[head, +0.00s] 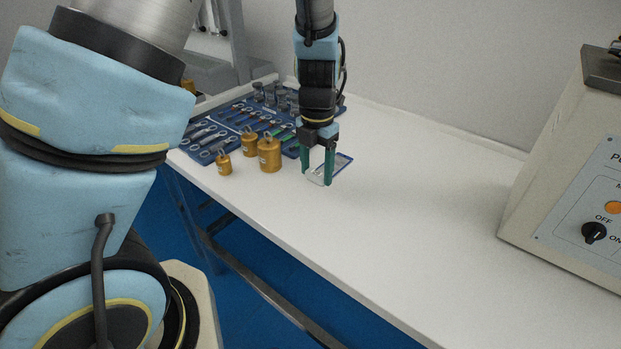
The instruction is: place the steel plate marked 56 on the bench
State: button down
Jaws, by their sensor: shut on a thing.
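My gripper (317,180) points down over the white bench (400,210), just right of the brass weights. Its two green fingers are shut on a small pale steel plate (316,177), which shows partly between the fingertips. I cannot read a number on it, and I cannot tell whether it touches the bench top. A small blue-edged flat piece (343,162) shows just behind and to the right of the fingers, partly hidden by them.
Several brass weights (269,154) stand left of my gripper. Behind them lies a blue tool mat (206,137) with wrenches and other tools. A beige control box (570,190) with a knob stands at the right. The bench between gripper and box is clear.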

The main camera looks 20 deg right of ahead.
aim_at(316, 200)
jog(key=shift+f, duration=2.9)
jog(key=shift+f, duration=0.1)
jog(key=shift+c, duration=0.4)
grip_release()
